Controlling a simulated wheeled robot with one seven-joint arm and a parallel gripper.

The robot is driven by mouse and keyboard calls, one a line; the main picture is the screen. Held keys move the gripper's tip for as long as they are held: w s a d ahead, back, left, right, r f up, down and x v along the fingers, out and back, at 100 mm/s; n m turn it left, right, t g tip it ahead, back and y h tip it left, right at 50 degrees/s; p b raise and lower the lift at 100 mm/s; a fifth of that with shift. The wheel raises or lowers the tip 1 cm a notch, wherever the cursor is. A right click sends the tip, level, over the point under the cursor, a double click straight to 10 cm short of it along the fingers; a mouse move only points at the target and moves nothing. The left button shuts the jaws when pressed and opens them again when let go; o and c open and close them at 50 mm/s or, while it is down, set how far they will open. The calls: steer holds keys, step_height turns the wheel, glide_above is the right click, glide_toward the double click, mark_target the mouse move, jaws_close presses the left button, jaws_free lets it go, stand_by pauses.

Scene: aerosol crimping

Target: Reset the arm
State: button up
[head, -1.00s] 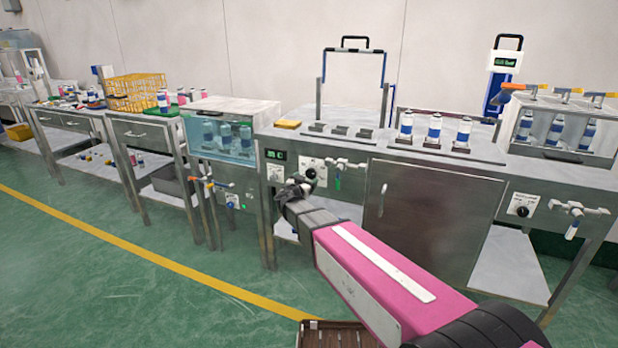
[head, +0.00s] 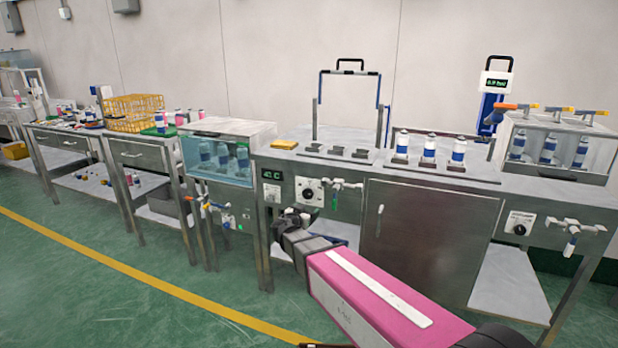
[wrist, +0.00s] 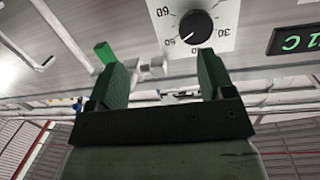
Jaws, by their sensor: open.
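My gripper (head: 293,215) is at the end of my pink arm, in front of the steel bench, low and left of the cabinet door. In the wrist view my gripper (wrist: 160,80) shows two green-lined fingers spread apart with nothing between them. Beyond the fingers are a dial with a black knob (wrist: 196,27) and a valve with a green handle (wrist: 105,52). The dial (head: 309,191) and the valve (head: 345,184) also show on the bench front in the head view, above my gripper. My gripper seems apart from them, but the exact gap cannot be told.
The steel bench (head: 430,228) carries three blue-and-white cans (head: 429,150) in holders and empty holders to their left. A clear water bath (head: 222,165) with cans stands left. A clear box (head: 555,135) with cans stands right. Green floor in front is open.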

steer(key=s+d+f+g+h, duration=0.1)
steer(key=s+d+f+g, duration=0.3)
steer(key=d, duration=0.5)
steer(key=s+d+f+g, duration=0.4)
steer(key=s+d+g, duration=0.1)
steer(key=d, duration=0.4)
steer(key=s+d+f+n+g+y, duration=0.2)
steer(key=s+n+g+y, duration=0.1)
steer(key=s, duration=0.4)
steer(key=s+d+f+n+g+y, duration=0.3)
steer(key=s+y, duration=0.2)
steer(key=s, duration=0.2)
steer(key=shift+d+f, duration=0.15)
steer(key=shift+f, duration=0.15)
